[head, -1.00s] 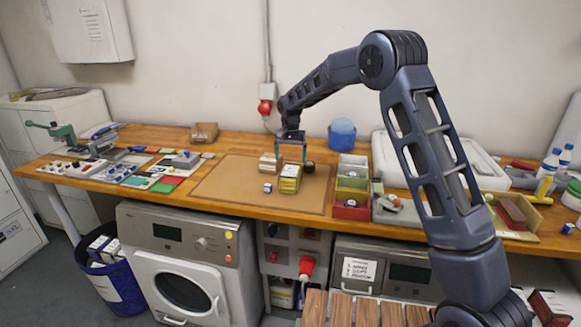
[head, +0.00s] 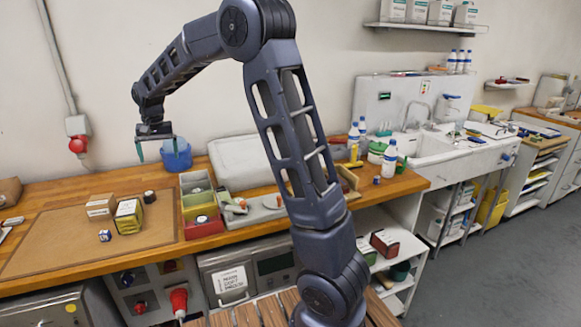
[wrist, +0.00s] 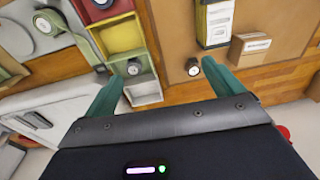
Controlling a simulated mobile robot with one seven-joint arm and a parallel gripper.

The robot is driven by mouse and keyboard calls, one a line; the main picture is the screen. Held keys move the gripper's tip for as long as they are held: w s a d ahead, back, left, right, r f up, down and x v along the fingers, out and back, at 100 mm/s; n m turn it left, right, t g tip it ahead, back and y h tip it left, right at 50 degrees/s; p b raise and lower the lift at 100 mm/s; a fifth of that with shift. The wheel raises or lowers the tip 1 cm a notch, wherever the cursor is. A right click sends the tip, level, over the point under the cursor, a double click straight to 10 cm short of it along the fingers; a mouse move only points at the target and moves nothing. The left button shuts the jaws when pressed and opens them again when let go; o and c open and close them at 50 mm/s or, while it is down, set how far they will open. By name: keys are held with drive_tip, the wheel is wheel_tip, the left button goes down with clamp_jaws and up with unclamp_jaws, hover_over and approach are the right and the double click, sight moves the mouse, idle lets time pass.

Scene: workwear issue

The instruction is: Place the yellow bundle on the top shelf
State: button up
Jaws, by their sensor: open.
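The yellow bundle (head: 129,218), a boxy pack with a pale label and dark band, stands on the brown mat (head: 60,241) on the wooden worktop. It also shows at the top of the wrist view (wrist: 215,24). My gripper (head: 157,150) is open and empty, raised above the worktop behind and right of the bundle, near the blue tub; its two teal fingers also show in the wrist view (wrist: 163,72). A wall shelf (head: 426,27) with white canisters is at upper right. A shelf unit (head: 400,262) stands under the worktop; I cannot tell which is the top shelf meant.
Coloured bins (head: 203,227) and a blue tub (head: 176,156) are to the right. A red box (head: 384,243) occupies the under-worktop shelves.

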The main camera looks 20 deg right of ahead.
drive_tip(key=s+d+r+t, duration=0.1)
drive_tip(key=s+d+r, duration=0.2)
drive_tip(key=s+d, duration=0.3)
drive_tip(key=s+d+r, duration=0.3)
drive_tip(key=d, duration=0.6)
drive_tip(key=s+d+r+t, duration=0.1)
drive_tip(key=s+d+r, duration=0.2)
drive_tip(key=s+d, duration=0.3)
drive_tip(key=s+d+f+t, duration=0.1)
drive_tip(key=s+d+f, duration=0.1)
drive_tip(key=s+d, duration=0.5)
drive_tip(key=s+d+f, duration=0.2)
drive_tip(key=s+d, duration=0.5)
drive_tip(key=s, duration=0.5)
drive_tip(key=shift+s+f+t+h, duration=0.15)
drive_tip(key=shift+f+t+h, duration=0.15)
drive_tip(key=shift+t, duration=0.1)
drive_tip(key=shift+o, duration=0.4)
drive_tip(key=shift+s+d+f, duration=0.1)
drive_tip(key=shift+s+f, duration=0.05)
drive_tip(key=shift+s, duration=0.1)
